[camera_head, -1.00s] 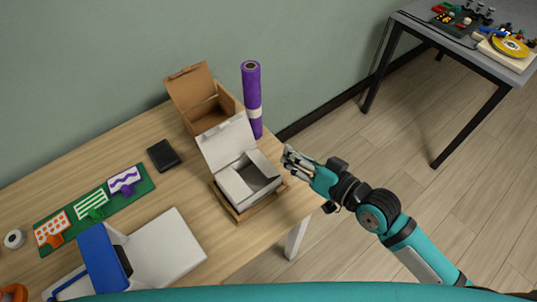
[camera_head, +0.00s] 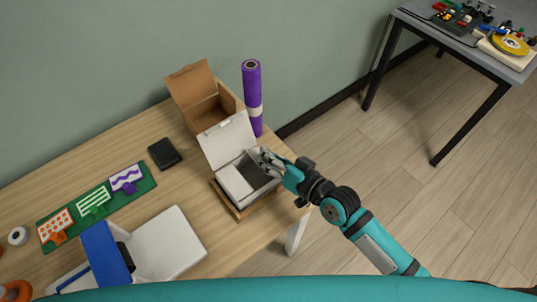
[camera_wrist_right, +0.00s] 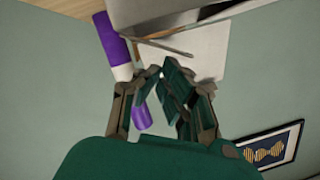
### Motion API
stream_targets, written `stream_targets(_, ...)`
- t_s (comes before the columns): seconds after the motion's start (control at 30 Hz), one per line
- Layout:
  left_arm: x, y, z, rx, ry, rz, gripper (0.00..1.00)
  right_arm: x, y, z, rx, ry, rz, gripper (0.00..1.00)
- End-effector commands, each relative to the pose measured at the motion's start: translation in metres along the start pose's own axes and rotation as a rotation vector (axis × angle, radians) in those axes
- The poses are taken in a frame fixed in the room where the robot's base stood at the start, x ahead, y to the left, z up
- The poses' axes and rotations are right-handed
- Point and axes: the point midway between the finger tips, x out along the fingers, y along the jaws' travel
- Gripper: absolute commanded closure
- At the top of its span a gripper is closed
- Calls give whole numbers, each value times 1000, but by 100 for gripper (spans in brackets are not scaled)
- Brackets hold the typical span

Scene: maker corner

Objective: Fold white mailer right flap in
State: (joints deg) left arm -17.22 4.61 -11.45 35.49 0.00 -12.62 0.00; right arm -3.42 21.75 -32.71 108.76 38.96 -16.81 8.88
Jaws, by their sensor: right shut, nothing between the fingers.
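The white mailer (camera_head: 226,145) sits on a brown cardboard piece (camera_head: 222,199) near the table's right end. Its lid stands raised at the back. A white flap (camera_head: 234,183) lies inward on its left side, with the dark inside showing beside it. My right gripper (camera_head: 264,157) is shut and empty at the mailer's upper right side. It covers much of the right flap, so I cannot tell that flap's exact angle. In the right wrist view, the closed fingers (camera_wrist_right: 158,78) are in front of a white panel (camera_wrist_right: 205,48). My left gripper is not in view.
An open brown box (camera_head: 190,84) and an upright purple roll (camera_head: 251,82) stand behind the mailer. A dark wallet-like item (camera_head: 164,153), a green mat (camera_head: 72,221) and a white-and-blue box (camera_head: 168,245) lie to the left. Floor is free right of the table.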

Motion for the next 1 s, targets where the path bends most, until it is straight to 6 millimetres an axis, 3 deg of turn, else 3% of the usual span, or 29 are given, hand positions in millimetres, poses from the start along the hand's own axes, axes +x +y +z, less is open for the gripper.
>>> stream_targets(1.0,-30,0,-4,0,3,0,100,2,-9,7,-219,-1,54,100)
